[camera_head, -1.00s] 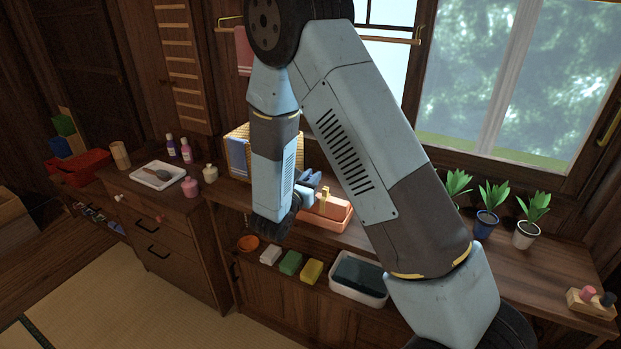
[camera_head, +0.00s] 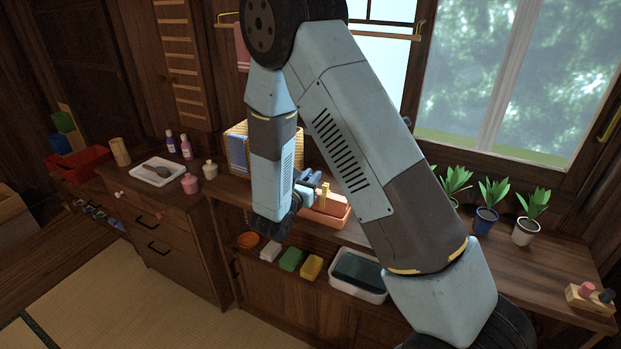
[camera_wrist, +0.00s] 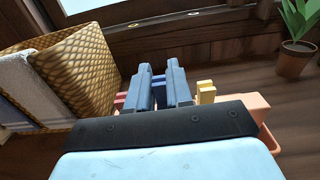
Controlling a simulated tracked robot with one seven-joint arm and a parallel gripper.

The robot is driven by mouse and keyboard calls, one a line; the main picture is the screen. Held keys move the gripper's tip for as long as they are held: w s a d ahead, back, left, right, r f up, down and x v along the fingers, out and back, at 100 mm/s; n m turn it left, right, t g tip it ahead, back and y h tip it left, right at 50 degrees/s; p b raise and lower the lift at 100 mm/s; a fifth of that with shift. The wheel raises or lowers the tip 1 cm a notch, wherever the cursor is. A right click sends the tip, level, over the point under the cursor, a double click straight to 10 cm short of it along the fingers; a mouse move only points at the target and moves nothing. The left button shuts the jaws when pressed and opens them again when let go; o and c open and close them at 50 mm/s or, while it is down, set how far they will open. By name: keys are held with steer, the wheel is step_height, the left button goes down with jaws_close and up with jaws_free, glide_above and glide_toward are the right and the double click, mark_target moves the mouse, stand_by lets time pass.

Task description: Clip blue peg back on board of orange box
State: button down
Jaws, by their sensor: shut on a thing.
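The orange box (camera_head: 335,219) stands on the wooden counter, partly behind my arm. A yellow peg (camera_head: 325,194) stands up at it; in the wrist view the yellow peg (camera_wrist: 206,92) is right of my fingers and a red peg (camera_wrist: 120,101) is left of them. My gripper (camera_wrist: 160,73) has two dark blue fingers, pointing away between these pegs. It is shut on the blue peg (camera_wrist: 159,95), whose colour blends with the fingers, so its outline is unclear. In the head view my gripper (camera_head: 309,187) is at the box's left end. The dark wrist edge hides most of the box.
A woven basket (camera_wrist: 82,70) with cloth stands close left of my gripper. Potted plants (camera_head: 486,220) stand on the counter to the right, below the window. A white tub (camera_head: 357,290), sponges and an orange dish are on the lower ledge in front.

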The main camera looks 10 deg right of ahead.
steer(key=shift+f, duration=0.6)
stand_by(0.4)
steer(key=shift+c, duration=2.4)
jaws_free()
steer(key=shift+r, duration=0.1)
steer(key=shift+r, duration=2.9)
